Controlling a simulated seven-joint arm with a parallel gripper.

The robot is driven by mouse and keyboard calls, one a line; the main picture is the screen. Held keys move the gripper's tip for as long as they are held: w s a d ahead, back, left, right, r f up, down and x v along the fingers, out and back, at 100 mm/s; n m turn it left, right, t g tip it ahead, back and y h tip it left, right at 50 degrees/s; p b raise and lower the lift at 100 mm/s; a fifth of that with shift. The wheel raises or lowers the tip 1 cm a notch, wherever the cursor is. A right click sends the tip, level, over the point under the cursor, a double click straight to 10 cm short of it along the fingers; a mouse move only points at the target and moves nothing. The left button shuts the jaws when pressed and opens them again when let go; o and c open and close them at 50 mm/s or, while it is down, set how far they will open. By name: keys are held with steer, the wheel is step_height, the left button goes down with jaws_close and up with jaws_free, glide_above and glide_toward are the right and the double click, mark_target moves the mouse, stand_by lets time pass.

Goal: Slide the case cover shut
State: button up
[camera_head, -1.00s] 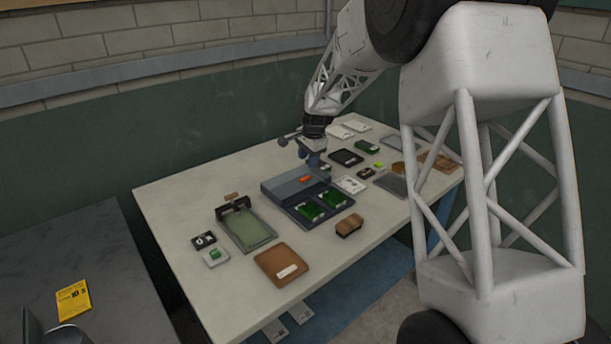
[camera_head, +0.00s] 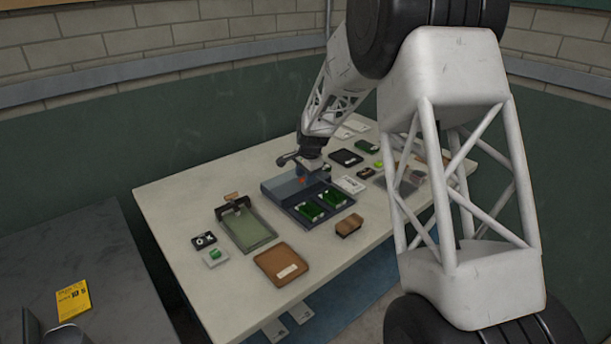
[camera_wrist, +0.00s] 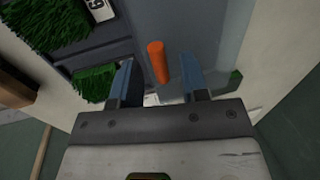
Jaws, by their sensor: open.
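The case (camera_head: 327,217) is a dark blue-grey box on the white table, with two green turf samples (camera_head: 308,211) showing in its open front part. Its cover (camera_head: 283,186) is a blue-grey, partly see-through panel over the back part. An orange handle (camera_wrist: 157,62) stands on the cover. My gripper (camera_wrist: 158,75) is open in the wrist view, with one blue finger on either side of the orange handle. I cannot tell whether the fingers touch it. In the head view my gripper (camera_head: 305,168) is over the cover and partly hides the handle.
A clamp-like tray with a green panel (camera_head: 247,231) stands left of the case. A card (camera_head: 351,184) and a black tray (camera_head: 346,158) lie to the right.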

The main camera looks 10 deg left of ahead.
steer(key=shift+c, duration=0.3)
jaws_close()
steer(key=shift+s+d, duration=4.7)
steer(key=shift+o, duration=0.3)
jaws_free()
